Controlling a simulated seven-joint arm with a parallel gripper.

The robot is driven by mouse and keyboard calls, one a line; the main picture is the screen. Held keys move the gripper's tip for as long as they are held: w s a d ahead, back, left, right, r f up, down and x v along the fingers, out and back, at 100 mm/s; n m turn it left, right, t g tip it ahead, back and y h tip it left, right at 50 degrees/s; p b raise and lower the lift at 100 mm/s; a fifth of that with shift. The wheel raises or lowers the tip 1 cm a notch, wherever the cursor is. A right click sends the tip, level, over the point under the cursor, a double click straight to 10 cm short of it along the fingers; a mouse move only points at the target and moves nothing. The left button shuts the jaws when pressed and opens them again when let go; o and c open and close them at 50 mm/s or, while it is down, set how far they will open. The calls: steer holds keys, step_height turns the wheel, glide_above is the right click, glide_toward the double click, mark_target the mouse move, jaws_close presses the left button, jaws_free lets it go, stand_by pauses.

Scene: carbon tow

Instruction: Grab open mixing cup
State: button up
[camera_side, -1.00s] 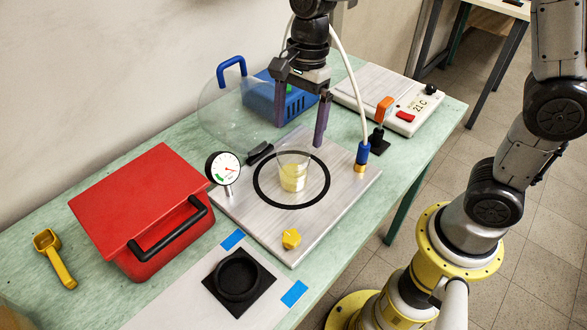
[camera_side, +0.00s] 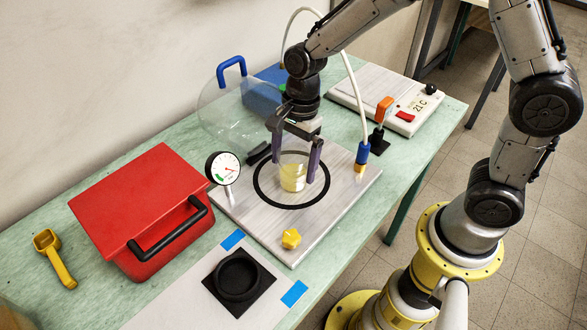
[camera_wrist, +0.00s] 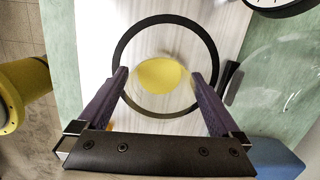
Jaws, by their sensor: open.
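The mixing cup (camera_side: 292,176) is clear, open at the top and holds yellow material. It stands upright inside the black ring (camera_side: 262,197) on the grey metal plate. My gripper (camera_side: 294,176) is open, with its two purple fingers down on either side of the cup. In the wrist view my gripper (camera_wrist: 164,80) also spans the cup, whose yellow contents (camera_wrist: 162,76) show between the fingers. Gaps show between fingers and cup there; contact is not visible.
A gauge (camera_side: 223,168) stands on the plate's left, a yellow knob (camera_side: 291,239) at its front, and a blue-and-brass hose fitting (camera_side: 361,156) at its right. A clear dome with a blue handle (camera_side: 231,65) is behind. A red box (camera_side: 140,205) stands left.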

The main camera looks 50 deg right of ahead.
steer(key=shift+c, duration=0.2)
steer(key=c, duration=1.2)
steer(key=shift+r, duration=0.1)
